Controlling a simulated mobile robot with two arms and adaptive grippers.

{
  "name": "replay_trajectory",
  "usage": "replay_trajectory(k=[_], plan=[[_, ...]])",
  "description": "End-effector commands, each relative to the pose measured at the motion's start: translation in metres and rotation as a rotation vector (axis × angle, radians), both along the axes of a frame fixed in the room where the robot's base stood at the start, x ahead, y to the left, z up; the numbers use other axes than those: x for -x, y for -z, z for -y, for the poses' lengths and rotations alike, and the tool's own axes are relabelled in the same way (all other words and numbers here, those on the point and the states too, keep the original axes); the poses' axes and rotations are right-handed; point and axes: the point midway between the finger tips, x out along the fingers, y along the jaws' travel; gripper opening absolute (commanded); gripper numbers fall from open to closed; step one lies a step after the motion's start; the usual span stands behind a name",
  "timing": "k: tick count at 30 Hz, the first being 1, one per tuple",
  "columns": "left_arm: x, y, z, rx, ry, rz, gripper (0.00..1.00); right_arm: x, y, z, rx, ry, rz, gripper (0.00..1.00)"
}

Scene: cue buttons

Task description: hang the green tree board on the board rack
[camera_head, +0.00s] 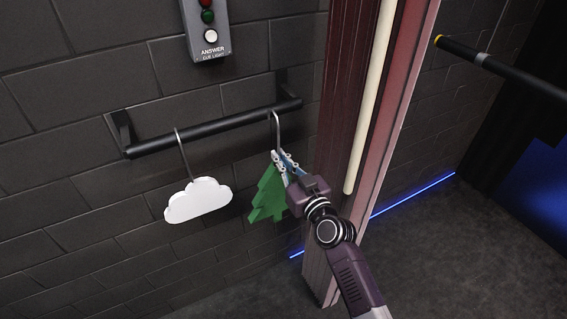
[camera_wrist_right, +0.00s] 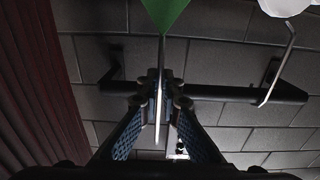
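The green tree board (camera_head: 267,199) hangs upright below the right part of the black board rack (camera_head: 215,128). Its metal hook (camera_head: 278,130) reaches up to the rack's bar; I cannot tell whether the bar bears it. My right gripper (camera_head: 284,163) is at the top of the tree. In the right wrist view, my right gripper (camera_wrist_right: 165,82) is shut around the thin stem of the tree board (camera_wrist_right: 166,12), with the rack bar (camera_wrist_right: 225,93) behind. My left gripper is not in view.
A white cloud board (camera_head: 198,200) hangs by its hook on the rack's left part. A grey cue light box (camera_head: 207,28) with a lit white lamp is on the brick wall above.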

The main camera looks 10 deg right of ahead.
Motion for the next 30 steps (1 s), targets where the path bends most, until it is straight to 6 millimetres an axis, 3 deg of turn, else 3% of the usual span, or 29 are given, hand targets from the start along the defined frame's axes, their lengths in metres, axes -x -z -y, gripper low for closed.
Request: replay_trajectory(k=[30], plan=[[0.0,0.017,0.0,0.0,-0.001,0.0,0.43,-0.06,-0.002,-0.016,0.0,0.0,0.004,0.0]])
